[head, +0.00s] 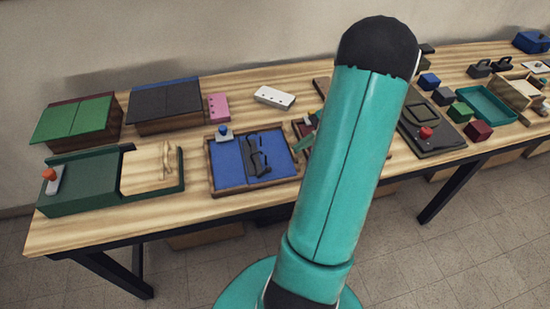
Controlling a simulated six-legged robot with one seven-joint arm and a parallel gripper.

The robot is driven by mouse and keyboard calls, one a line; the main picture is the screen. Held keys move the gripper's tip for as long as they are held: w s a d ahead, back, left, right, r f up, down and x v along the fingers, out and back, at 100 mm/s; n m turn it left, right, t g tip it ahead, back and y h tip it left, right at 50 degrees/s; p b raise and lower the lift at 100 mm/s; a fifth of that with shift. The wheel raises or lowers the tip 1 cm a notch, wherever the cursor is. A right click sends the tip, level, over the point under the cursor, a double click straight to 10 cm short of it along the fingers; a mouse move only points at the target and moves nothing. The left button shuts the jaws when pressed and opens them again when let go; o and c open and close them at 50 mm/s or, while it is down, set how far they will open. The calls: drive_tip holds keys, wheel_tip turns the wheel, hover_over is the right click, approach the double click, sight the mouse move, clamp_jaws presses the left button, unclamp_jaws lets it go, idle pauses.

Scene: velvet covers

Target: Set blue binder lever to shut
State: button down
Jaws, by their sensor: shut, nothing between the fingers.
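The blue binder (228,166) lies open on the table left of the picture's middle, a blue panel in a brown frame. A dark metal clip mechanism (257,155) runs down its middle. A blue knob on a pale base (224,132) stands at its back left corner and may be the lever; its setting is too small to tell. My gripper does not show; my teal arm rises through the middle of the view and hides the area behind it.
A green tray with an orange-topped knob (50,175) stands left of the binder. Grey (165,105) and green (72,120) boxes stand behind. A reddish case (303,128), partly hidden by my arm, is close on the right. A black case with a red knob (426,132) lies farther right.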

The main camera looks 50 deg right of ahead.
drive_tip(key=w+a+r+n+g+h, duration=0.1)
drive_tip(key=w+a+r+n+h, duration=0.2)
drive_tip(key=n, duration=1)
drive_tip(key=w+a+r+n+g+h, duration=0.1)
drive_tip(key=w+a+r+n, duration=0.2)
drive_tip(key=n, duration=0.9)
hover_over(266, 162)
drive_tip(key=a, duration=0.4)
drive_tip(key=f, duration=0.7)
drive_tip(key=shift+s+a, duration=0.15)
drive_tip(key=shift+s, duration=0.2)
drive_tip(key=shift+s+d+f, duration=0.7)
drive_tip(key=shift+s+f, duration=0.1)
drive_tip(key=shift+f, duration=0.15)
drive_tip(key=shift+s+d+f, duration=0.1)
drive_tip(key=shift+s+f, duration=0.05)
drive_tip(key=shift+f, duration=0.2)
drive_tip(key=shift+s, duration=0.1)
